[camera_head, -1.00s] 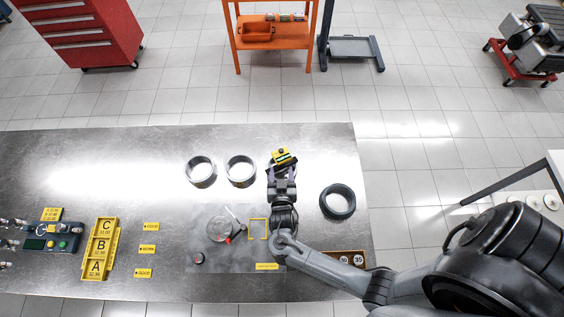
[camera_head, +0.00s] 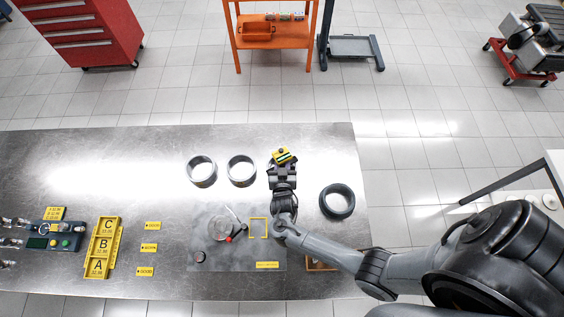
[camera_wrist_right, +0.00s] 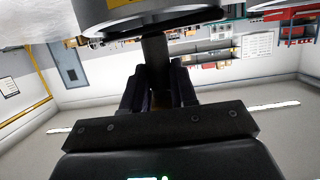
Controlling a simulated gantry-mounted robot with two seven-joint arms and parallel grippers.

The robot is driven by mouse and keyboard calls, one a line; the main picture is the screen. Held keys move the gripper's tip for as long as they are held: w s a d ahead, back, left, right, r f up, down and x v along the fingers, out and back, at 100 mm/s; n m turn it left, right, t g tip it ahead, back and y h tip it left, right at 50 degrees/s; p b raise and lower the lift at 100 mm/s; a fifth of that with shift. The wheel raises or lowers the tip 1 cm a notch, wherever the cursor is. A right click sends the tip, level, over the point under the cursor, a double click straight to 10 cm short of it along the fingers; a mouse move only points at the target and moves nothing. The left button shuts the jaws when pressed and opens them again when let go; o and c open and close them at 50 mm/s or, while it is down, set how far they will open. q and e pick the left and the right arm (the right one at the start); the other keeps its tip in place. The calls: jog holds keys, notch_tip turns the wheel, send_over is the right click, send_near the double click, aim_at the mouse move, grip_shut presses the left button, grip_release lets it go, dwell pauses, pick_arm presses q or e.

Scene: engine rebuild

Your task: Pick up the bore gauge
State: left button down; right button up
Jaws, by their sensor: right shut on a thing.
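The bore gauge (camera_head: 283,155) shows in the head view as a small yellow, green and black item at the tip of my right gripper (camera_head: 283,169), over the back right part of the bench. In the right wrist view, my right gripper (camera_wrist_right: 158,88) is shut on the dark stem of the bore gauge (camera_wrist_right: 155,52). The gauge's wide round dark body fills the top of that view. Its lower end is hidden behind the fingers. My left gripper is not in view.
Two silver rings (camera_head: 201,170) stand left of the gripper, and a dark ring (camera_head: 337,201) stands right. A grey mat (camera_head: 210,262) holds a round clear dish (camera_head: 221,228) and a yellow outlined square (camera_head: 258,228). A yellow lettered tray (camera_head: 103,247) is farther left. The bench's back left is clear.

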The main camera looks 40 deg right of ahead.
aim_at(282, 158)
grip_shut()
jog(key=shift+r, duration=0.1)
jog(key=shift+r, duration=0.1)
jog(key=shift+r, duration=0.75)
notch_tip(282, 158, up, 2)
jog(key=shift+r, duration=0.1)
jog(key=s+d+r+p, duration=0.3)
jog(key=s+d+r, duration=0.4)
jog(key=s+r, duration=0.2)
jog(key=shift+r, duration=0.6)
